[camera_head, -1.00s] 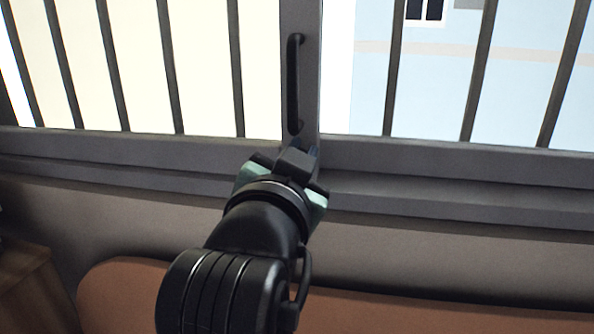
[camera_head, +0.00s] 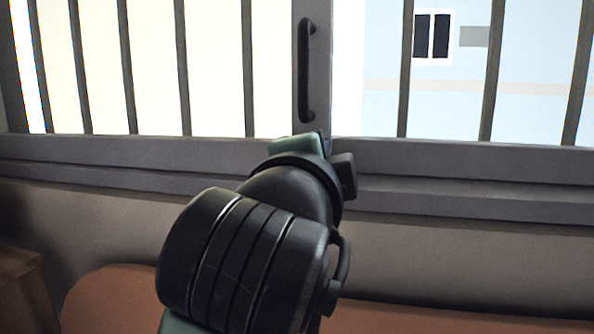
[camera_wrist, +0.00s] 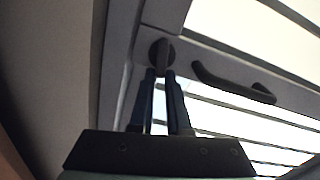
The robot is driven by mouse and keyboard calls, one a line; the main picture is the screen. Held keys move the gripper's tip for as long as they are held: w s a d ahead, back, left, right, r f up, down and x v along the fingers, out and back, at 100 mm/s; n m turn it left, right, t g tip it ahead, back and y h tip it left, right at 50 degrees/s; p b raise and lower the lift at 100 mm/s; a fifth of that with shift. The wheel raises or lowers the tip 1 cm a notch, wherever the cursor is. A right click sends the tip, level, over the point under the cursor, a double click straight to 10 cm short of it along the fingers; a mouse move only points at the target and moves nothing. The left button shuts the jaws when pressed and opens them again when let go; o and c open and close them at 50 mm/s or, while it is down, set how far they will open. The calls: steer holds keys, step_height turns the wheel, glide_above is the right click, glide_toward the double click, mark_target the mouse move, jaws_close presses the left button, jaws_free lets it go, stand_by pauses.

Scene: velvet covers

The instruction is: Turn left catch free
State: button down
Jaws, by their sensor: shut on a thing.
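The left catch (camera_wrist: 162,50) is a small dark round piece on the grey window frame, seen at the top centre of the wrist view. My gripper (camera_wrist: 160,75) has its two dark blue fingers closed together on the catch's tab. In the head view my wrist covers the catch and most of the fingers, at the foot of the upright frame post (camera_head: 312,120). How far the catch is turned is hard to tell.
A dark vertical handle (camera_head: 306,70) stands on the post just above my gripper, and beside the catch in the wrist view (camera_wrist: 235,84). Window bars (camera_head: 181,70) run on both sides. A grey sill (camera_head: 450,195) and an orange-brown rounded surface (camera_head: 110,295) lie below.

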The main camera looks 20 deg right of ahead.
steer(key=shift+w+a+f+m+b, duration=0.1)
steer(key=shift+a+f+m+b, duration=0.1)
steer(key=shift+m+b, duration=0.3)
steer(key=shift+w+a+f+m+b, duration=0.15)
steer(key=shift+f+m+b, duration=0.1)
steer(key=shift+m, duration=0.35)
steer(key=shift+r, duration=0.15)
steer(key=c, duration=0.9)
jaws_free()
steer(key=shift+w+a, duration=0.1)
steer(key=shift+a, duration=0.05)
steer(key=shift+s+d+m, duration=0.2)
steer(key=shift+d+m, duration=0.1)
steer(key=shift+s, duration=0.1)
